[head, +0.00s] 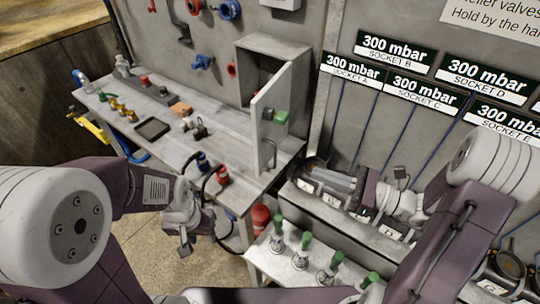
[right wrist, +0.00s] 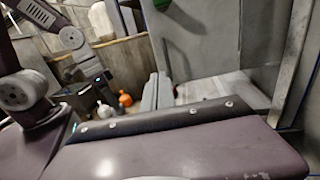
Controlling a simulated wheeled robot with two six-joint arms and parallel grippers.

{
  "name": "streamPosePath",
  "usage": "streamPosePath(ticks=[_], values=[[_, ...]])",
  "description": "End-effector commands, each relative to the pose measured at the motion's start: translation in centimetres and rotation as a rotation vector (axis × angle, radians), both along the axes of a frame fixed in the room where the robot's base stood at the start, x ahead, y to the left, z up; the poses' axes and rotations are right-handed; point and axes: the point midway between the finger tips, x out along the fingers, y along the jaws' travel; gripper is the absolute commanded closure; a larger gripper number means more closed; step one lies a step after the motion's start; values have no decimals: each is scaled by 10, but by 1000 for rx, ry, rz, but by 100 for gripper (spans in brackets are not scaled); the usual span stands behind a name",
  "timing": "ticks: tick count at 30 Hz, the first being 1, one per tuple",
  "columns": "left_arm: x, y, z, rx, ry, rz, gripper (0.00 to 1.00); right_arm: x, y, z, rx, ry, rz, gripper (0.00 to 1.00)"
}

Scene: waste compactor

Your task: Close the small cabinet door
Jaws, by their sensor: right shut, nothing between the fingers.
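The small grey cabinet (head: 275,46) stands at the back of the bench against the wall. Its door (head: 270,106) is swung well open towards me, and the dark inside shows. A green piece (head: 281,118) and a metal handle (head: 270,154) are on the door. My right gripper (head: 318,176) is shut and empty, to the right of the door's lower edge and apart from it. Its fingers also show in the right wrist view (right wrist: 158,88). My left gripper (head: 185,246) hangs in front of the bench, away from the cabinet; its finger gap is unclear.
The bench (head: 178,150) carries a black tray (head: 152,128) and small fittings. Red and blue connectors (head: 222,175) with hoses are at its front edge. Green-topped valves (head: 303,250) stand at the front. Labelled sockets (head: 395,48) line the right wall.

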Motion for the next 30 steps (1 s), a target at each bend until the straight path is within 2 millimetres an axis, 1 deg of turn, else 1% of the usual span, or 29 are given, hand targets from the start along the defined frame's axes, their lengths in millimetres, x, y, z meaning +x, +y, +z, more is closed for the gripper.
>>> streamPosePath(ticks=[4, 7, 15, 21, 25, 30], values=[[0, 0, 2, 0, 0, 0, 64, 2, 5, 2, 0, -1, 3, 100], [0, 0, 3, 0, 0, 0, 64, 7, 17, 2, -1, -2, 6, 100], [0, 0, 9, 0, 0, 0, 64, 31, 72, 2, -4, -1, 11, 100], [0, 0, 15, 0, 0, 0, 64, 48, 107, 2, -5, -1, 9, 100], [0, 0, 17, 0, 0, 0, 64, 56, 121, 2, -4, -1, 7, 100], [0, 0, 18, 0, 0, 0, 64, 59, 128, 1, -4, -1, 4, 100]])
